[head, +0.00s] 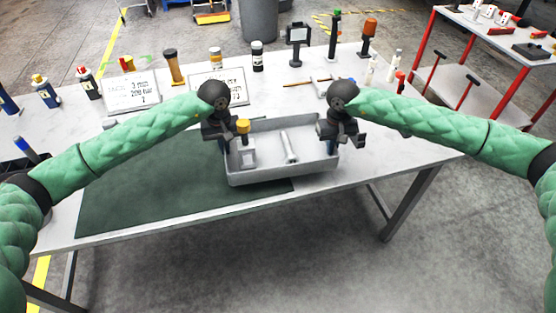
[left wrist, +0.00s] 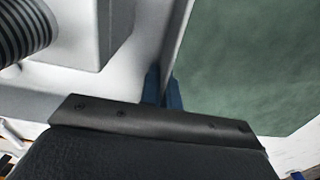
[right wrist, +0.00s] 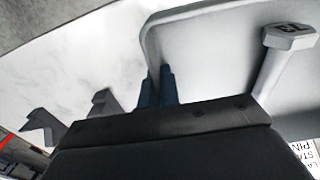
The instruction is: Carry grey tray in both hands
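The grey tray (head: 280,174) is a shallow open box over the right edge of the green mat. I cannot tell whether it touches the table. Inside lie a grey bolt-like part (head: 289,147) and a light block-like part (head: 247,157); a yellow-topped piece (head: 242,126) shows above the block. My left gripper (head: 226,142) is at the tray's left wall; in the left wrist view its blue fingertips (left wrist: 163,88) pinch that wall. My right gripper (head: 336,142) is at the right wall; in the right wrist view its fingertips (right wrist: 158,86) straddle the rim closely.
The green mat (head: 150,190) covers the table's front left and is bare. Bottles, two white sign cards (head: 133,92), a black stand (head: 299,40) and an orange-topped item (head: 369,30) stand along the back. A red-framed cart (head: 500,45) is at the right.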

